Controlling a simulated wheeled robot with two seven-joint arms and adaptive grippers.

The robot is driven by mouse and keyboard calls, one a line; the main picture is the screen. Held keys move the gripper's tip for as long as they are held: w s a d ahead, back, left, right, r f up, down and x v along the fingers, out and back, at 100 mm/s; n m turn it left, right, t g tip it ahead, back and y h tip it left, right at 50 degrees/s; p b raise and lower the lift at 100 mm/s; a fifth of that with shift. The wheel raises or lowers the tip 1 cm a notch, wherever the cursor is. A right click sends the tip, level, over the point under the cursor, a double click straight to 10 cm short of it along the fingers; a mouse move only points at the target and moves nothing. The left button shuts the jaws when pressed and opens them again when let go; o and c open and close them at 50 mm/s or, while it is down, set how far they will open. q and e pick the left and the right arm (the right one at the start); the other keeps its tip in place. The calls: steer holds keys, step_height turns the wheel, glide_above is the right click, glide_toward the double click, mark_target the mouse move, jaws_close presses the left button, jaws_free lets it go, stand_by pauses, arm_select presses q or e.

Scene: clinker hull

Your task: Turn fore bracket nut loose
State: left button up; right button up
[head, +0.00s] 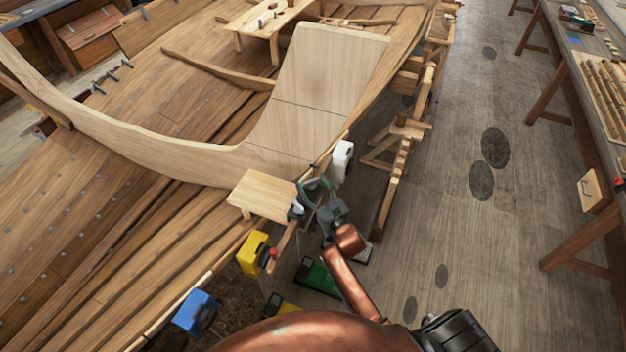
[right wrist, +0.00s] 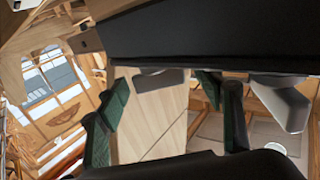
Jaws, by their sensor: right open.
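My right gripper (head: 314,193) is at the hull's edge, beside a small pale wooden shelf (head: 258,194). Its jaws are open. In the right wrist view, the two green-padded fingers of the gripper (right wrist: 170,118) stand apart, with pale wood planking behind the gap and nothing visibly held. A small grey fitting (head: 296,209) shows at the shelf's right end, close to the fingers. I cannot make out the fore bracket nut clearly; the gripper may hide it. My left gripper is not in view.
White (head: 342,160), yellow (head: 252,254) and blue (head: 195,312) blocks sit along the hull edge near my right arm. A green-topped box (head: 317,276) lies below. A long workbench (head: 590,95) stands at the right, with clear floor (head: 480,240) between.

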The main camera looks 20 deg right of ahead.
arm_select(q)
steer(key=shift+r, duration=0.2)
arm_select(e)
steer(key=shift+w, duration=0.7)
steer(key=shift+c, duration=0.5)
